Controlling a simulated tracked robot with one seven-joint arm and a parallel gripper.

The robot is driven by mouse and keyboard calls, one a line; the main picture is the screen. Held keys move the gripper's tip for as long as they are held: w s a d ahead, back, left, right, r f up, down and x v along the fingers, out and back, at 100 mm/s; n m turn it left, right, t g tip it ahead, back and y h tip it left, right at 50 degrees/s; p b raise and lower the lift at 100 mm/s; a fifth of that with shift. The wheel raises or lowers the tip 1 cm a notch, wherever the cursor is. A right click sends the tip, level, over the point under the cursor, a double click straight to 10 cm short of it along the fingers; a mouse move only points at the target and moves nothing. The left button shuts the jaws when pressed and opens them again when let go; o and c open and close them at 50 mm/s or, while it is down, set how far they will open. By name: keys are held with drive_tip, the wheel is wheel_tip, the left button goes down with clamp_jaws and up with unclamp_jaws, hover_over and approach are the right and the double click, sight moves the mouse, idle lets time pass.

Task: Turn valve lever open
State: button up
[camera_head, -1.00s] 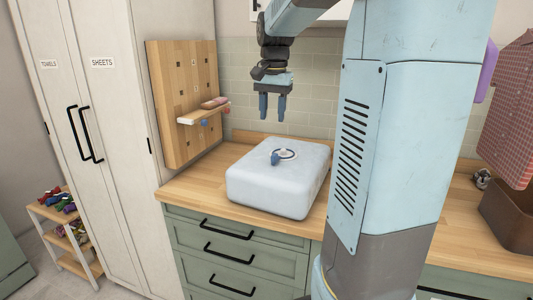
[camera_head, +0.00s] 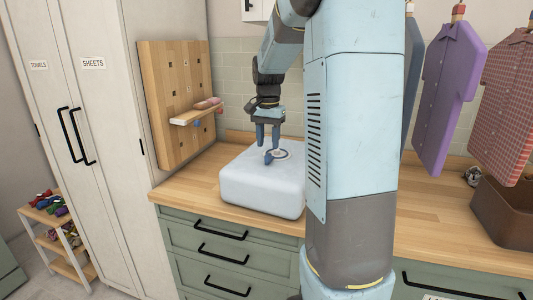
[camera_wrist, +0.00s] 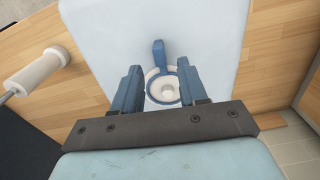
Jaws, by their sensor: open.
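The blue valve lever (camera_head: 269,158) sits on top of a white, rounded container (camera_head: 262,190) on the counter. A round fitting with a blue ring (camera_wrist: 163,88) is at its base, with a pale knob at the centre. In the wrist view the lever (camera_wrist: 158,52) points up the picture, away from my gripper's palm. My gripper (camera_head: 268,145) points down just above the lever. Its fingers are apart with nothing held. In the wrist view the open fingertips (camera_wrist: 158,67) lie on either side of the lever's line. I cannot tell whether they touch it.
A wooden pegboard (camera_head: 165,85) with a small shelf (camera_head: 190,118) stands left of the container. A white cylinder (camera_wrist: 38,70) shows at the wrist view's left. Hanging shirts (camera_head: 447,100) and a brown basket (camera_head: 497,220) are at right. Bare wooden counter (camera_head: 190,185) lies left of the container.

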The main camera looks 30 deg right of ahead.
sight(268, 154)
drive_tip(key=shift+f, duration=2.25)
drive_tip(key=shift+c, duration=0.3)
clamp_jaws()
